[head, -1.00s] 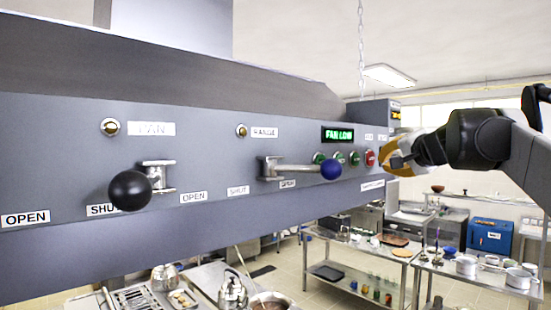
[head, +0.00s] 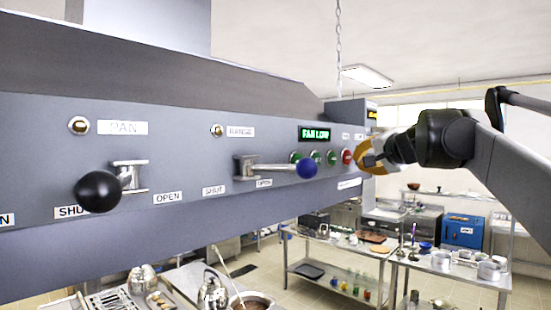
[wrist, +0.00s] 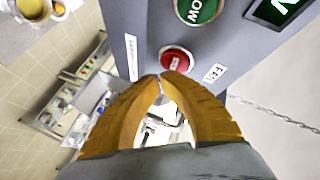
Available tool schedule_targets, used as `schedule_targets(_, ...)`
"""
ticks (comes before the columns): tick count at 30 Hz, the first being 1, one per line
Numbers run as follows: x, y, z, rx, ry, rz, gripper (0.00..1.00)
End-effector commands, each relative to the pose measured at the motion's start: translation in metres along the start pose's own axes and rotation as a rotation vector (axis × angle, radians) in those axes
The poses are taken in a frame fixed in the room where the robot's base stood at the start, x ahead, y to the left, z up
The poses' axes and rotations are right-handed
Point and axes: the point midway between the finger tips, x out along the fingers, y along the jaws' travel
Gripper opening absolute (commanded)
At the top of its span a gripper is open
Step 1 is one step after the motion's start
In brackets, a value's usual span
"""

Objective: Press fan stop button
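The red button (head: 347,156) is at the right end of a row of buttons on the grey hood panel (head: 200,170). In the wrist view the red button (wrist: 176,60) lies just beyond my fingertips, with white lettering on it. My gripper (head: 366,160) has orange fingers and is at the panel's right end, just right of the red button. In the wrist view my gripper (wrist: 161,77) has its fingertips together, with nothing held. The tips overlap the button's lower edge in the picture; I cannot tell whether they touch it. The display (head: 314,134) reads FAN LOW.
Green buttons (head: 315,157) sit left of the red one. A lever with a blue knob (head: 307,168) and one with a black knob (head: 99,191) stick out from the panel. A chain (head: 338,50) hangs above. Steel tables (head: 340,247) with kitchenware stand below.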

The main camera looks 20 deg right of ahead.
Motion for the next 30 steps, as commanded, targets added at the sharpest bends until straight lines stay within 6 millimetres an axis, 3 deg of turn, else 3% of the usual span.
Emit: schedule_targets(30, 0.0069, -0.0037, 0.0039, 0.0, 0.0, 0.0, 0.0)
